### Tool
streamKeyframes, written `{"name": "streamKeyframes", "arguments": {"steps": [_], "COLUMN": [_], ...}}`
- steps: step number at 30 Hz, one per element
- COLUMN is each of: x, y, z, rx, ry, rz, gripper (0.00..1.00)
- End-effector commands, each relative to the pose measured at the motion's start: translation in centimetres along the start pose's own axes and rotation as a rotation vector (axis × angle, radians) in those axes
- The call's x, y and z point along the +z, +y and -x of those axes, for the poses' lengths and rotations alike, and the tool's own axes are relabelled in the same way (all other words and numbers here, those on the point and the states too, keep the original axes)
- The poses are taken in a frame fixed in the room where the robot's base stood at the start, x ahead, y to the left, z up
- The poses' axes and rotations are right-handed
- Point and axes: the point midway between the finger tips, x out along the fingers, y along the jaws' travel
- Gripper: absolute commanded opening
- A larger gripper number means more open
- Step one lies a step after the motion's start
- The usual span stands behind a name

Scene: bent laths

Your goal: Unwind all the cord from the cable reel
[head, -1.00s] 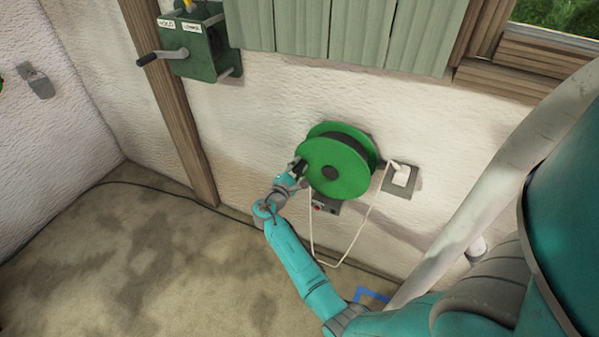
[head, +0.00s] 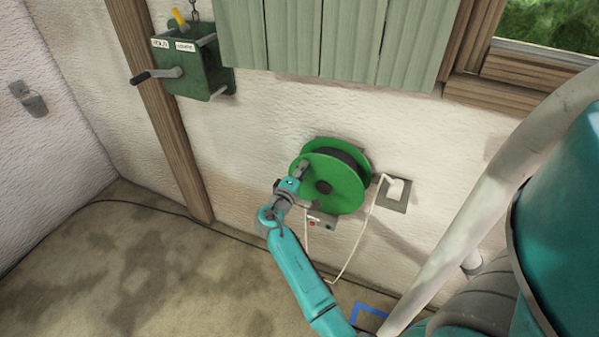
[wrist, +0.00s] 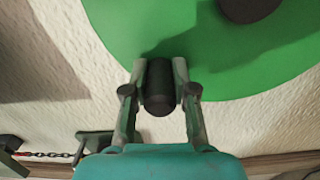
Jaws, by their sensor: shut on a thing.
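The green cable reel (head: 345,199) is mounted on the wall, with dark cord (head: 346,157) wound between its two flanges. The front flange has a dark hub (head: 323,187) at its middle. My gripper (wrist: 158,92) is shut on the reel's black crank knob (wrist: 158,104), at the upper left of the front flange in the head view. The knob sits between the two fingers in the wrist view. My gripper (head: 300,172) and arm cover part of the flange's left edge in the head view. How much cord is on the reel cannot be told.
A white lead (head: 362,236) hangs in a loop from a wall socket (head: 393,192). A small box with a red button (head: 312,223) is below the reel. A green winch (head: 190,65) hangs at upper left. A dark cable (head: 230,235) runs along the floor by the wall.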

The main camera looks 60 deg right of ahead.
Motion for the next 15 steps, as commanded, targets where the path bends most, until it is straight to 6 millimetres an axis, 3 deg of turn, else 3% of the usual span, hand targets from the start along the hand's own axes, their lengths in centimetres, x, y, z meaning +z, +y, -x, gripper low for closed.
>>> {"name": "streamKeyframes", "arguments": {"steps": [15], "x": [0.38], "y": [0.19], "z": [0.03], "rx": [-0.002], "ry": [-0.001], "rz": [-0.042], "gripper": [0.00]}}
